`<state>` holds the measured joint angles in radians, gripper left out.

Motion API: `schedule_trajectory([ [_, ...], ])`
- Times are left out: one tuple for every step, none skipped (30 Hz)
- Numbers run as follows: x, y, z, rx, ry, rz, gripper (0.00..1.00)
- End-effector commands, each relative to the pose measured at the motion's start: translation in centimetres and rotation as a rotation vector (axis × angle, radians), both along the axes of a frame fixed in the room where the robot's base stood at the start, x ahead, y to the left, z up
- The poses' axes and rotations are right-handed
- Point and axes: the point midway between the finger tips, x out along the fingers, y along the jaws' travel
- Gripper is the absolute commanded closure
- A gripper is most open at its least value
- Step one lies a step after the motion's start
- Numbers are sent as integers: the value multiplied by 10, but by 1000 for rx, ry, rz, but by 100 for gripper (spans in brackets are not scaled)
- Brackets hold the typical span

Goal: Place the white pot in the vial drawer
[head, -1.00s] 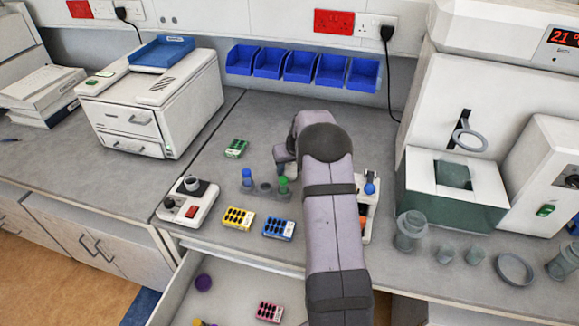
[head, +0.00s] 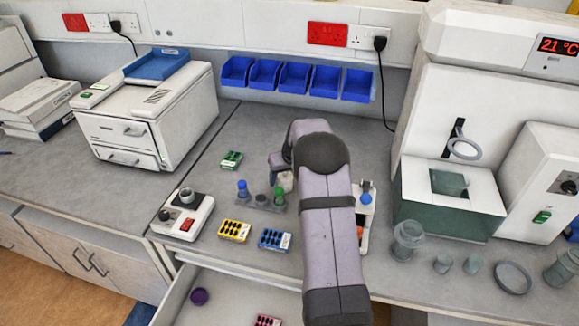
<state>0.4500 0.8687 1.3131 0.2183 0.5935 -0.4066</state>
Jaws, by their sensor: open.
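A small cream-white pot (head: 286,182) shows just behind the vial rack on the bench, partly covered by my arm. My gripper (head: 279,168) is at the pot, mostly hidden behind my own wrist. It is open; I cannot tell whether the pot stands between its fingers. The open drawer (head: 240,290) pulls out below the bench front, left of my arm. A purple round lid (head: 199,296) and a pink rack (head: 267,320) lie in it, and much of its floor is bare.
A vial rack (head: 262,203) with a blue-capped vial (head: 242,189) stands left of my arm. Yellow (head: 235,230), blue (head: 275,239) and green (head: 231,160) racks lie nearby. A white device (head: 182,215) stands at the bench edge. Glassware (head: 408,240) stands at right.

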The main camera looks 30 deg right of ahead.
Motion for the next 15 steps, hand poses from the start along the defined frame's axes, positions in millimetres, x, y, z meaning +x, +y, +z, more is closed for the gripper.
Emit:
schedule_trajectory([
  [-2, 0, 6, -1, -3, 0, 40],
  [-4, 0, 9, -1, -3, 0, 40],
  [-6, 1, 14, -1, -3, 0, 40],
  [-8, 1, 19, -2, -4, 0, 40],
  [-9, 1, 24, -2, -5, -1, 40],
  [-12, 1, 30, -2, -4, 0, 40],
  [-14, 2, 34, -2, -4, 0, 40],
  [-16, 2, 39, -2, -4, 0, 40],
  [-19, 2, 45, -1, -3, 0, 40],
  [-21, 2, 51, -2, -5, -1, 40],
  [-23, 3, 55, -2, -4, 0, 40],
  [-26, 3, 61, -1, -3, 0, 40],
  [-28, 3, 65, -1, -3, 0, 40],
  [-30, 3, 69, -1, -3, 0, 40],
  [-32, 3, 75, -1, -3, 0, 40],
])
